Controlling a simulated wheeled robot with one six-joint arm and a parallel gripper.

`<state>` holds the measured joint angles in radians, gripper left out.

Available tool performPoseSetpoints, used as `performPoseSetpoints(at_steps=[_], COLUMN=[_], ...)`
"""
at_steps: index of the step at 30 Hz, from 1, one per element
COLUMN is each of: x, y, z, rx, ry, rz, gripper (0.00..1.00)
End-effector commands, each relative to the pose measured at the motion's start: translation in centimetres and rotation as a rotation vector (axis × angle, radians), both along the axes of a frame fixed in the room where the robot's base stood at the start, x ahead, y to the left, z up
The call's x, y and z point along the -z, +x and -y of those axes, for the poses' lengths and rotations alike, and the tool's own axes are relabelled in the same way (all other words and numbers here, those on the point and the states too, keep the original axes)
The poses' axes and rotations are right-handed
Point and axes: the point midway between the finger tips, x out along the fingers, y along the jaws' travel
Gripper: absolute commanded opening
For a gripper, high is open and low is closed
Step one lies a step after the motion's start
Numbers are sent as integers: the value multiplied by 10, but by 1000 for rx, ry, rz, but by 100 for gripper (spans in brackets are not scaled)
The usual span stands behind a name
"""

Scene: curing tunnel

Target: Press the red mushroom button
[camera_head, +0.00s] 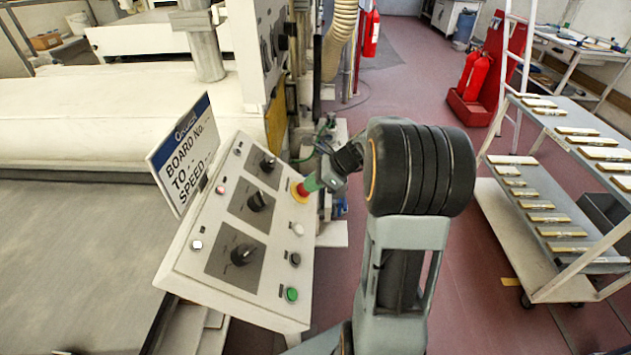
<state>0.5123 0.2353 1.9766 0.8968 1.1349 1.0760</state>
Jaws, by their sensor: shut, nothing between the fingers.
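The red mushroom button (303,190) sits on a yellow collar at the upper right edge of the sloped white control panel (188,263). My gripper (314,182) is shut and empty, with its green fingertips at the button's right side. The fingertips overlap the button in the picture and hide part of it. I cannot tell whether they touch it or whether the button is pushed in.
The panel also carries black rotary knobs (244,254), a green button (291,294) and small lamps. A sign (183,150) stands behind it. A shelf cart (574,244) is at right.

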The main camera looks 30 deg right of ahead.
Motion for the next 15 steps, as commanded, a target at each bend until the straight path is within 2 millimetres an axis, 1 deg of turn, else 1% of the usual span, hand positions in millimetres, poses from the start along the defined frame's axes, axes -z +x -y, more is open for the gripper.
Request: performPoseSetpoints(at_steps=[2, 6, 8, 15], x=[-9, -33, -35, -69], y=[-5, -11, -15, -31], z=[4, 22, 31, 61], rx=[-6, -1, 1, 3], ry=[5, 4, 1, -1], rz=[-10, 1, 7, 9], gripper=[0, 0, 0, 0])
